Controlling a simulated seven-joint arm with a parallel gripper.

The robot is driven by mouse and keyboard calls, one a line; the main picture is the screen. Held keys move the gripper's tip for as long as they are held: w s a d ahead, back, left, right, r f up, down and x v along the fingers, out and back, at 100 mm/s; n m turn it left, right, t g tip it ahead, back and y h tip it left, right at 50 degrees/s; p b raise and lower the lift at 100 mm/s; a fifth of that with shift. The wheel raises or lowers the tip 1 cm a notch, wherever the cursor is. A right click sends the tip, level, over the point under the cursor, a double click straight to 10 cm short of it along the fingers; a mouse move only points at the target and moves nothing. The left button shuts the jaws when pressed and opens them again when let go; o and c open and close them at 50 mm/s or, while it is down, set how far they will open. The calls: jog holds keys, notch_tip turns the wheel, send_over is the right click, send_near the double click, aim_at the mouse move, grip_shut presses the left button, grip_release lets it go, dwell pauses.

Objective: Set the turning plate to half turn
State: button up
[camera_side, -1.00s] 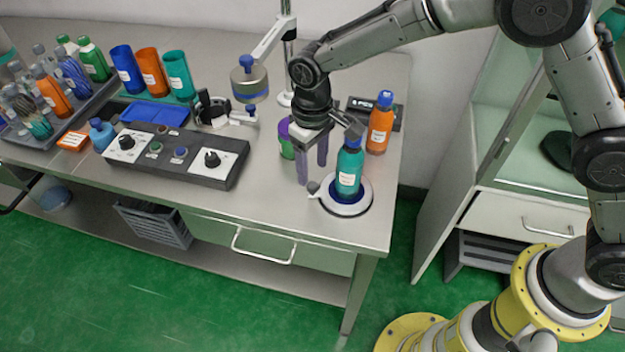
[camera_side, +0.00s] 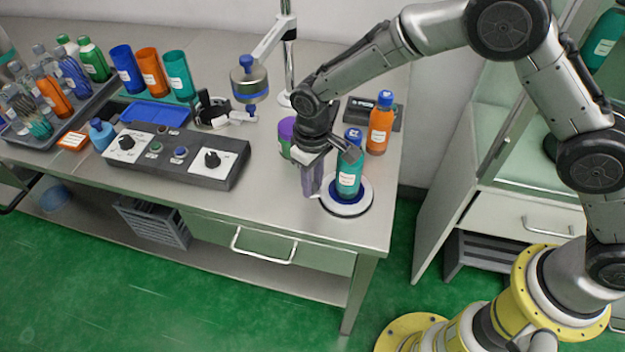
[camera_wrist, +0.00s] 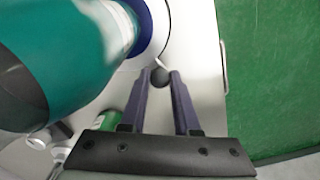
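The turning plate (camera_side: 347,212) is a white disc with a dark blue inner ring, near the right front corner of the bench. A teal bottle (camera_side: 348,180) with a blue cap stands upright on it. In the wrist view the bottle (camera_wrist: 60,60) fills the upper left, with part of the plate (camera_wrist: 165,28) beyond. A small dark round knob (camera_wrist: 160,76) on a thin arm sticks out from the plate's rim. In the side view my gripper (camera_side: 312,190) hides the knob.
An orange bottle (camera_side: 380,125) and a purple-and-green container (camera_side: 287,137) stand behind my gripper. A control box (camera_side: 180,153) with two dials lies to the left. A stand with a hanging cylinder (camera_side: 249,82) rises behind. The bench front by the plate is clear.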

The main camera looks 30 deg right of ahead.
grip_shut()
dwell(1.0)
